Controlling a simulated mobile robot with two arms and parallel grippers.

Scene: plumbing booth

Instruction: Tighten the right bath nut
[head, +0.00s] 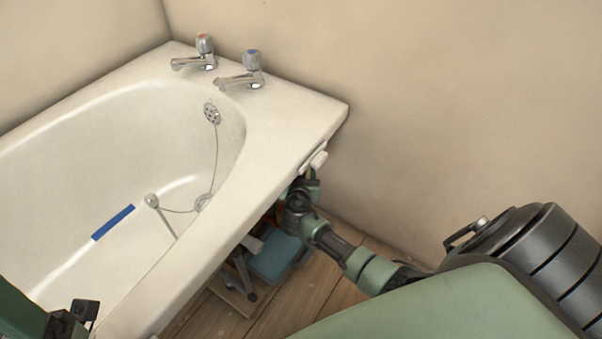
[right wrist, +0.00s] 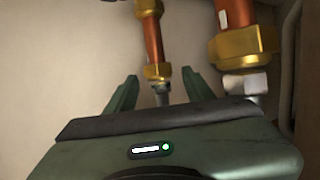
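In the right wrist view, two copper pipes carry brass nuts. The smaller-looking brass nut (right wrist: 157,72) sits on a pipe between the fingers of my right gripper (right wrist: 160,76). The fingers are open, one on each side, with gaps visible; I cannot tell whether the nut is fully at fingertip depth. A larger-looking brass nut (right wrist: 247,46) is outside the right finger. I cannot tell from the view which is the right bath nut. In the head view my right arm reaches under the rim of the bath (head: 325,110), which hides the nuts. Part of my left arm (head: 78,318) shows at bottom left, its fingers unclear.
Two taps, one red-marked (head: 204,45) and one blue-marked (head: 252,64), stand on the bath's far end. A wall rises close behind and to the right. Under the bath, a blue-grey box (head: 275,257) stands on the wooden floor (head: 318,297). A pale pipe (right wrist: 287,65) runs at right.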

